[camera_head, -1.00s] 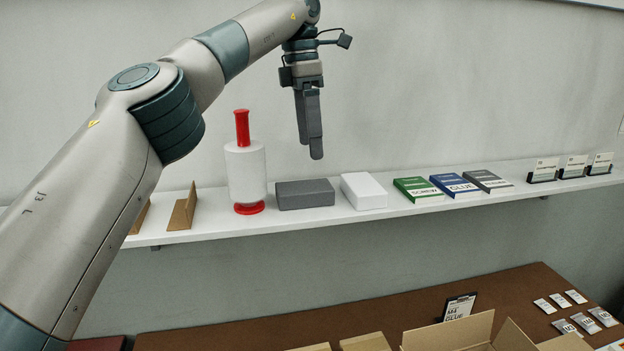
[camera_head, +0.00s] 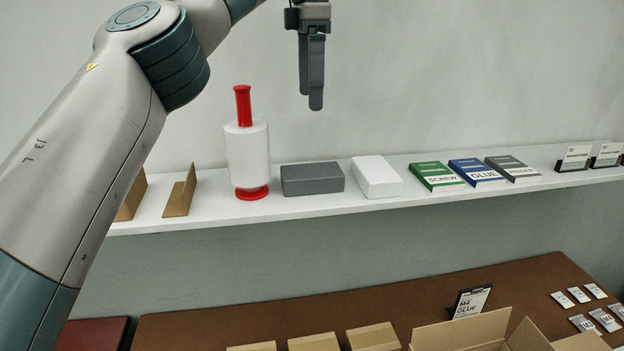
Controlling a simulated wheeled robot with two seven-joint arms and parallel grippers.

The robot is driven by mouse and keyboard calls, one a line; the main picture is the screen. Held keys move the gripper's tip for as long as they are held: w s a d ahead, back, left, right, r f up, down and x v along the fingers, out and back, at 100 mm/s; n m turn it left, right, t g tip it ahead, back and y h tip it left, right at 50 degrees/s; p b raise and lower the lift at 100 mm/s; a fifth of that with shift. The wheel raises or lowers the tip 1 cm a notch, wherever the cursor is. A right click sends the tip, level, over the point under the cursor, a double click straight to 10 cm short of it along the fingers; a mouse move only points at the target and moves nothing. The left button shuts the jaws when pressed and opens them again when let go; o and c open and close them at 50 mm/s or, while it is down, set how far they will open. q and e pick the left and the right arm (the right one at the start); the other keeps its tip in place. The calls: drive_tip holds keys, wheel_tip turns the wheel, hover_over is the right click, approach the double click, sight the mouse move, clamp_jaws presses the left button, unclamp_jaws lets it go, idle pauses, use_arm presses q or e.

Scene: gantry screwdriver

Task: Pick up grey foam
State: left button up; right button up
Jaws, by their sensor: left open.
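The grey foam (camera_head: 312,179) is a dark grey block lying on the white wall shelf, between a white roll with red ends and a white block. My left gripper (camera_head: 313,100) hangs fingers down above the shelf, over the grey foam in the picture and clearly apart from it. It is open and holds nothing; the fingers are seen nearly side-on and overlap. My right gripper is out of view.
On the shelf (camera_head: 400,192) the white roll (camera_head: 247,155) stands left of the foam and a white block (camera_head: 377,177) lies close on its right. Green, blue and grey boxes (camera_head: 477,171) lie further right. Below, a brown table (camera_head: 390,305) holds cartons and small packets.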

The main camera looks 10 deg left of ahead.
use_arm(q)
wheel_tip(320, 180, down, 3)
hover_over(310, 170)
wheel_tip(310, 170, down, 8)
drive_tip(key=shift+r+p, duration=0.25)
drive_tip(key=shift+p, duration=0.1)
drive_tip(key=shift+f, duration=0.55)
drive_tip(key=shift+f, duration=0.1)
